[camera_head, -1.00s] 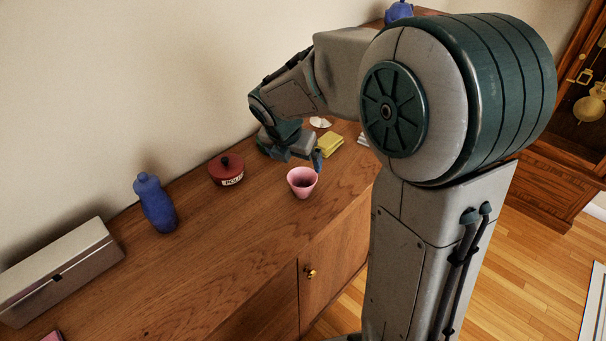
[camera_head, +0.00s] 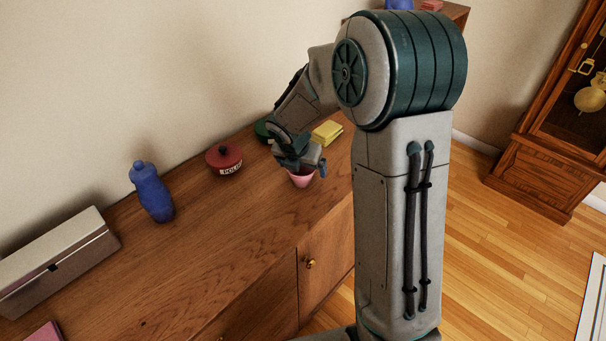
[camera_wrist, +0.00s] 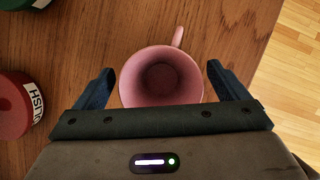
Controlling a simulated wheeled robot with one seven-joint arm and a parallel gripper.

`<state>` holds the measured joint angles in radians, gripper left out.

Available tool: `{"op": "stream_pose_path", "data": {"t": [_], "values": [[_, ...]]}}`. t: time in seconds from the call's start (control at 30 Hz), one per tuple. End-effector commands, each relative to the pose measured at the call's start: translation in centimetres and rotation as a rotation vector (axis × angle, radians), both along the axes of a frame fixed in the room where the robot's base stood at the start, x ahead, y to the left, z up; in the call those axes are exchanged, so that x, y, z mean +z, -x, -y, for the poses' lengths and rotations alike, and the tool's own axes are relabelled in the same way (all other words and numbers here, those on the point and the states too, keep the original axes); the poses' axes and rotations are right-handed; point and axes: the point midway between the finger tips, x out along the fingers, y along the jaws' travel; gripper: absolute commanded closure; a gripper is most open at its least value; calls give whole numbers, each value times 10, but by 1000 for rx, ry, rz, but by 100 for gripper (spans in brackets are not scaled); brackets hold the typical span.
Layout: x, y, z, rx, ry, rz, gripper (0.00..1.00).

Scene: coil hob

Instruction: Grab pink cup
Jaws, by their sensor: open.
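The pink cup (camera_head: 301,179) stands upright on the wooden cabinet top near its front edge. In the head view my gripper (camera_head: 302,165) is just above it and hides its upper part. In the wrist view the pink cup (camera_wrist: 160,77) is seen from above, empty, with its handle pointing up in the picture. My gripper (camera_wrist: 158,88) is open, with one blue finger on each side of the cup and a small gap visible at each side. I cannot tell how far down the fingers reach beside the cup.
A red lidded pot (camera_head: 224,160) and a blue bottle (camera_head: 152,192) stand left of the cup. A yellow sponge-like block (camera_head: 326,132) and a partly hidden green pot (camera_head: 263,130) lie behind. A grey box (camera_head: 58,258) is at far left. Bare wood lies between the cup and bottle.

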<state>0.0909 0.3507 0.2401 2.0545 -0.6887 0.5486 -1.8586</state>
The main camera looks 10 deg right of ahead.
Motion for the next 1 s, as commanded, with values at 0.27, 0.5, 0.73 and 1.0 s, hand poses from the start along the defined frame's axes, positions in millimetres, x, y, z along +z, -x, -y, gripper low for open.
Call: {"op": "stream_pose_path", "data": {"t": [0.27, 0.5, 0.73, 1.0], "values": [[-17, -6, 3, 0, 0, 1, 6], [-16, -6, 3, 0, -1, 1, 51], [-16, -6, 3, -1, -1, 2, 54], [-3, -6, 4, -2, 0, 4, 54]]}}
